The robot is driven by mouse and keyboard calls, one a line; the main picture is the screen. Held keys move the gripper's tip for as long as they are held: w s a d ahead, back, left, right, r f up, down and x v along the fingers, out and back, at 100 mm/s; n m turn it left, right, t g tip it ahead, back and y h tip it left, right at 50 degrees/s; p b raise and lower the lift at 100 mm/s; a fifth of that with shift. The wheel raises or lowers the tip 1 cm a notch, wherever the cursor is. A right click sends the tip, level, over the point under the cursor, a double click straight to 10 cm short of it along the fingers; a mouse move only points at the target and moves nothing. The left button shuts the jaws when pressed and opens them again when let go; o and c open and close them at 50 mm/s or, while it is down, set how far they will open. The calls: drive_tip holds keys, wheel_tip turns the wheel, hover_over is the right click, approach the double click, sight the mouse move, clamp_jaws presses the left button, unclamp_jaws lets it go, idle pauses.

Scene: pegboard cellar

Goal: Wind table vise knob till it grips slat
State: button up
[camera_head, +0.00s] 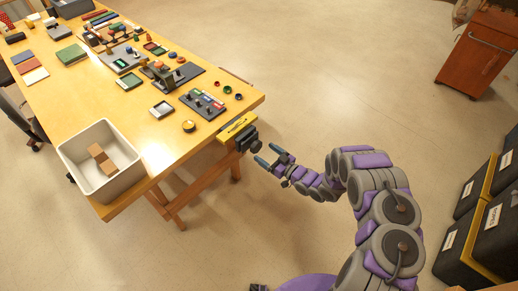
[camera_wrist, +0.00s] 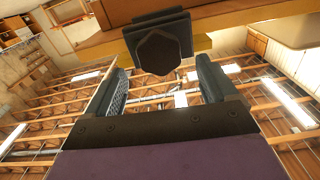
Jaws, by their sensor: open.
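The table vise (camera_head: 246,136) is a dark block at the near right edge of the wooden table. Its dark knob (camera_head: 256,147) faces my gripper. A yellow bar (camera_head: 235,128) lies at the vise along the table edge; I cannot tell whether it is the slat or part of the vise. My gripper (camera_head: 269,155) is open and empty, just short of the knob. In the wrist view the hexagonal knob (camera_wrist: 158,52) shows ahead, between and beyond the two fingertips, with a dark plate behind it. The fingers do not appear to touch it. The jaw gap is hidden.
The table (camera_head: 150,135) carries a grey bin (camera_head: 68,156) with brown blocks, a round brass-coloured item (camera_head: 189,126), and several trays and small tools. A wooden cabinet (camera_head: 483,50) and black bins (camera_head: 478,225) stand at right. The floor around the arm is open.

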sight(258, 148)
drive_tip(key=shift+x, duration=2.35)
drive_tip(key=shift+d, duration=0.1)
drive_tip(key=c, duration=1.1)
drive_tip(key=shift+o, duration=0.2)
